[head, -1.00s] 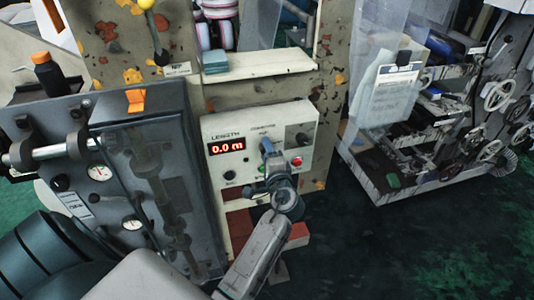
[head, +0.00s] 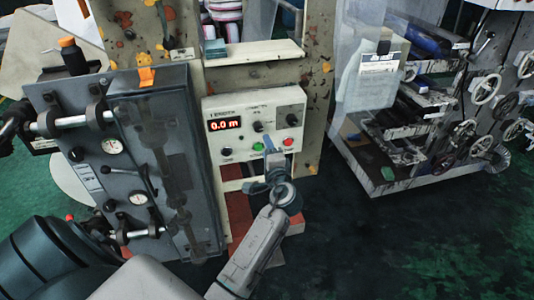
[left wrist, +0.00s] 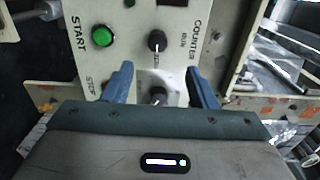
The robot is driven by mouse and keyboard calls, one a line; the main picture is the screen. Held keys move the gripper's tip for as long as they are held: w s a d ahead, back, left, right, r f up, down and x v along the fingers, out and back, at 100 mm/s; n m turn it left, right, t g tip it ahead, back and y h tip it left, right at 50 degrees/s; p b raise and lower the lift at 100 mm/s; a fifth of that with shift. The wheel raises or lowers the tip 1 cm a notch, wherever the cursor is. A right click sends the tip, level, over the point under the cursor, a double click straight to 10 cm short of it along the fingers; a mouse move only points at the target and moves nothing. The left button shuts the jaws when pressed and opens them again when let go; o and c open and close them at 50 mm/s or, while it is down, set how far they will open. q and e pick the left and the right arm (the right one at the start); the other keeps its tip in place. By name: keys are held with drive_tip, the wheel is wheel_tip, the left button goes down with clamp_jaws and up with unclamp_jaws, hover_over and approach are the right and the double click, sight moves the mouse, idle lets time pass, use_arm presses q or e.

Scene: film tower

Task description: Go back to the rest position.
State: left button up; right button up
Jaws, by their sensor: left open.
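My left gripper (head: 273,153) is open and empty, in front of the lower edge of a cream control panel (head: 245,104). Its two blue fingers also show in the left wrist view (left wrist: 160,68), spread apart with the panel behind them. Nothing is between them but a view of black knobs. The panel's red display (head: 224,125) reads 0.0 m. A green START button (left wrist: 103,36) and a COUNTER knob (left wrist: 157,41) show close in the left wrist view. Whether a finger touches the panel is hard to tell. My right gripper is not in view.
A grey cabinet (head: 90,180) with gauges, rods and a dark clear door stands left of the panel. A cream shelf (head: 270,52) sticks out above the panel. A machine with handwheels (head: 484,90) stands at the right. The dark floor (head: 400,245) at front right is clear.

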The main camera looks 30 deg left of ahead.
use_arm(q)
wheel_tip(320, 180, down, 20)
drive_tip(key=s+d+m+g+h, duration=0.1)
drive_tip(key=d+h, duration=0.1)
drive_tip(key=h, duration=0.3)
drive_tip(key=s+d+f+g+h, duration=0.1)
drive_tip(key=s+f, duration=0.3)
drive_tip(key=f, duration=0.3)
drive_tip(key=s+d+f+n+g+h, duration=0.15)
drive_tip(key=s+f, duration=0.25)
drive_tip(key=f, duration=0.4)
drive_tip(key=s+d+f+g+h, duration=0.1)
drive_tip(key=s+f+h, duration=0.1)
drive_tip(key=s+f, duration=0.35)
drive_tip(key=s+d+f+n+g+h, duration=0.15)
drive_tip(key=s+f+n+g, duration=0.25)
drive_tip(key=s+f, duration=1.4)
drive_tip(key=s+f+n+g, duration=0.1)
drive_tip(key=s+f+n, duration=0.1)
drive_tip(key=s, duration=0.8)
drive_tip(key=s+f+n+g+h, duration=0.1)
drive_tip(key=s+f+n, duration=0.1)
drive_tip(key=s, duration=0.9)
drive_tip(key=shift+a+f+h, duration=0.15)
drive_tip(key=shift+f+h, duration=0.1)
drive_tip(key=shift+h, duration=0.05)
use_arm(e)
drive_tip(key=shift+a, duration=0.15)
